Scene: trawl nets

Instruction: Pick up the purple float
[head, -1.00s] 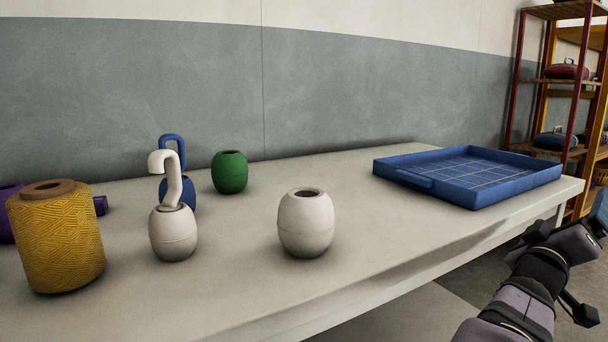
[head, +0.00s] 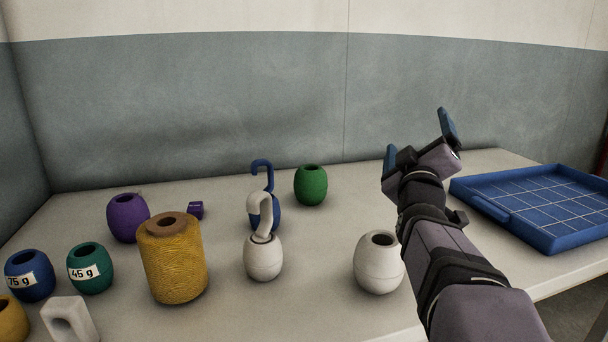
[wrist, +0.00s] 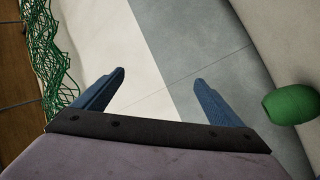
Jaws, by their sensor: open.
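The purple float (head: 128,218) is a rounded barrel shape with a hole in its top. It stands upright at the left rear of the table in the head view, behind and left of the yellow twine spool (head: 172,262). The spool hides a little of its right side. My gripper (head: 418,135) is raised above the table on the right in the head view, well to the right of the purple float. Its blue fingers are apart and empty, and they also show in the wrist view (wrist: 160,80). The purple float is not in the wrist view.
A small purple piece (head: 195,210) lies behind the spool. Labelled floats (head: 90,268) stand front left. A blue tray (head: 555,240) sits right. Green netting (wrist: 45,50) shows in the wrist view.

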